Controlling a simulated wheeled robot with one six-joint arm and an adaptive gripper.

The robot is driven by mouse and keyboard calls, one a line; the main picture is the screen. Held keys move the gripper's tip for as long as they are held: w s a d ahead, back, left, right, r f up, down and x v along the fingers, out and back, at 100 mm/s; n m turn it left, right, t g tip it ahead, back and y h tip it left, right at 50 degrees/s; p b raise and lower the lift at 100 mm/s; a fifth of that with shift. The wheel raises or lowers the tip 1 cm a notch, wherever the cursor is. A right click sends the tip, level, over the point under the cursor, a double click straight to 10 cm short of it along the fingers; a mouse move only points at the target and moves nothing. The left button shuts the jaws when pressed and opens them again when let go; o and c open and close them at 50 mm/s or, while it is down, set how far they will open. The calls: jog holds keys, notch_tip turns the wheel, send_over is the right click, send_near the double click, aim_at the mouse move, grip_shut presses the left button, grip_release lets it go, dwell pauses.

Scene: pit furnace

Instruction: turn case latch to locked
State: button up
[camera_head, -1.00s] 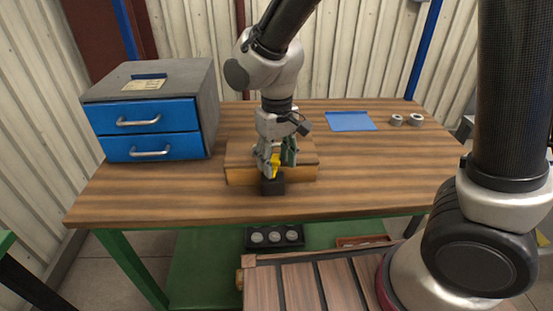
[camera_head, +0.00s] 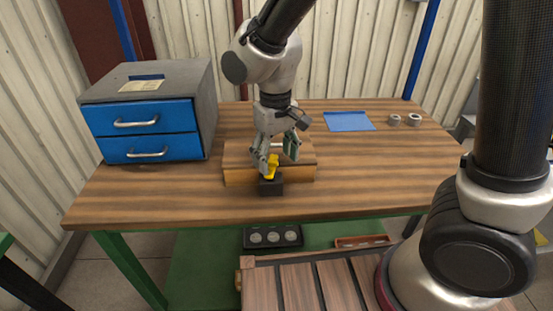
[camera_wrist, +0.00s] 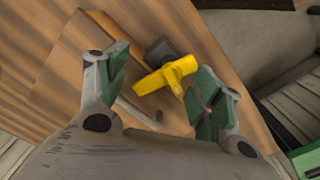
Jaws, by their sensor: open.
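The yellow latch (camera_head: 271,166) sits on a dark block (camera_head: 270,186) at the front of the wooden case (camera_head: 236,165) on the table. In the wrist view the yellow latch (camera_wrist: 166,75) is a bar-like handle with a raised hub, in front of a dark grey block (camera_wrist: 160,52). My gripper (camera_head: 276,165) is above the case front, pointing down, with its fingers spread on either side of the latch. The wrist view shows the green-padded fingers (camera_wrist: 158,85) apart, the right one close to the latch's end; I cannot tell if they touch.
A grey cabinet with two blue drawers (camera_head: 150,133) stands at the left of the table. A blue sheet (camera_head: 348,121) and two grey rings (camera_head: 404,120) lie at the back right. The table (camera_head: 380,170) is clear to the right of the case.

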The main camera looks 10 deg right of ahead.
notch_tip(320, 180, up, 11)
jog(key=shift+f, duration=0.15)
